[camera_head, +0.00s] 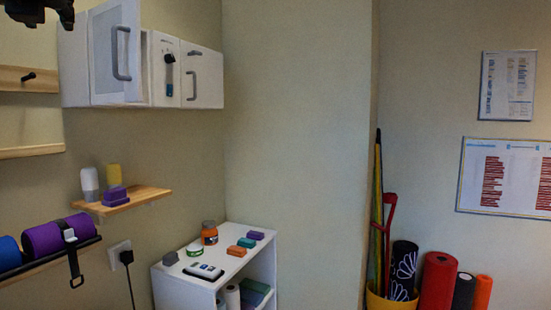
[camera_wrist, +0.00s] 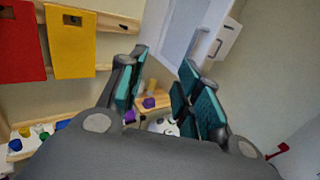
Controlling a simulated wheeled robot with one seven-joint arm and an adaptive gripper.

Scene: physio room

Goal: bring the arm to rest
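My gripper (camera_wrist: 162,88) shows in the wrist view with its two teal-padded fingers spread apart. Nothing is between the fingers, so it is open and empty. Behind it are the white wall cabinet and a small wooden shelf, both apart from the fingers. In the head view, a dark part of my arm (camera_head: 38,10) shows at the top left corner, cut off by the frame edge. The rest of the arm is out of that view.
The white wall cabinet (camera_head: 160,100) hangs near the arm. Below are a wooden shelf (camera_head: 140,196) with bottles and purple blocks, and a white shelf unit (camera_head: 185,282). Red (camera_wrist: 20,45) and yellow (camera_wrist: 72,42) pieces hang left in the wrist view. The central wall is bare.

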